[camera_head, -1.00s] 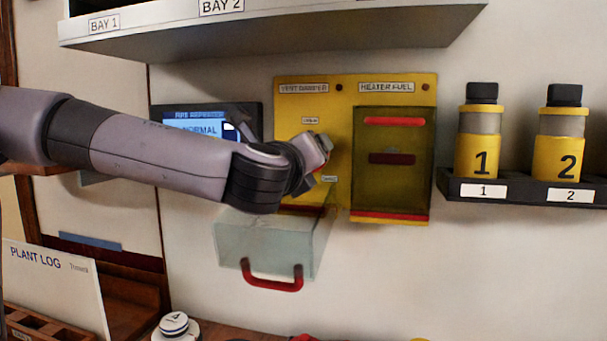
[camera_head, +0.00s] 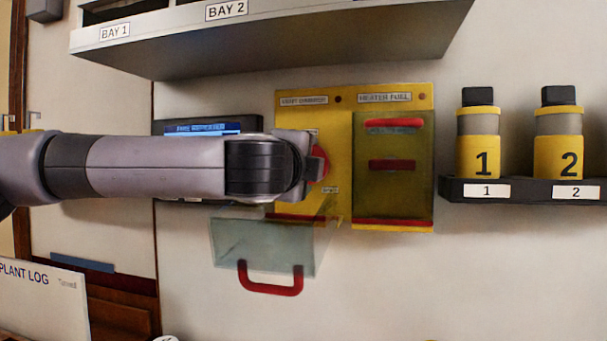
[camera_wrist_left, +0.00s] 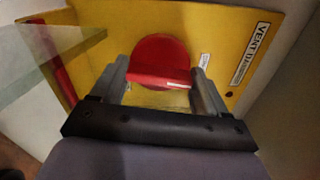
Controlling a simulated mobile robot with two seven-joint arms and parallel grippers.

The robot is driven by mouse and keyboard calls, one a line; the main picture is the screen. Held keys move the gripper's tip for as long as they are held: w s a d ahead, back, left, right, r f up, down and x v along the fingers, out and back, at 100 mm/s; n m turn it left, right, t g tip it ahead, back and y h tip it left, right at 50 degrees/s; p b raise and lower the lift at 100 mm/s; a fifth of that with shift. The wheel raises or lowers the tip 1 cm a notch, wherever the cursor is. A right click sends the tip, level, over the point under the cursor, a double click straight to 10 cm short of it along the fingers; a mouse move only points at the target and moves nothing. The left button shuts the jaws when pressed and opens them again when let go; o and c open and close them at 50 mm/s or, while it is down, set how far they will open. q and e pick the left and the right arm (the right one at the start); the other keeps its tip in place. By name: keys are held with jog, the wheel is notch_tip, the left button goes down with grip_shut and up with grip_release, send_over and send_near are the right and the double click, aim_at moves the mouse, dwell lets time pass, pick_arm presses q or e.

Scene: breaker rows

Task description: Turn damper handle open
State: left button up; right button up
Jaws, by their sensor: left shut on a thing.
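The damper handle is a red round knob with a raised grip bar (camera_wrist_left: 160,77), on the left half of a yellow panel (camera_head: 343,107) under a label reading VENT DAMPER (camera_wrist_left: 250,53). My left gripper (camera_wrist_left: 163,72) has a finger at each end of the red bar and is shut on it. In the head view my left gripper (camera_head: 308,162) is at the panel and hides most of the handle; a red edge (camera_head: 321,163) shows past it. A clear cover (camera_head: 265,245) with a red pull hangs open below. My right gripper is not in view.
A closed, tinted HEATER FUEL cover (camera_head: 394,200) sits just right of the handle. A screen (camera_head: 205,128) is behind my arm. A shelf (camera_head: 270,42) overhangs above. Yellow numbered bottles (camera_head: 478,150) stand on a black rack at the right.

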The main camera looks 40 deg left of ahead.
pick_arm(q)
jog(key=shift+f+n, duration=0.1)
jog(key=shift+n, duration=0.6)
jog(key=shift+b, duration=0.35)
jog(key=o, duration=1)
jog(key=shift+o, duration=0.2)
jog(key=shift+s, duration=0.1)
jog(key=shift+b+v, duration=0.3)
jog(key=shift+v, duration=3.2)
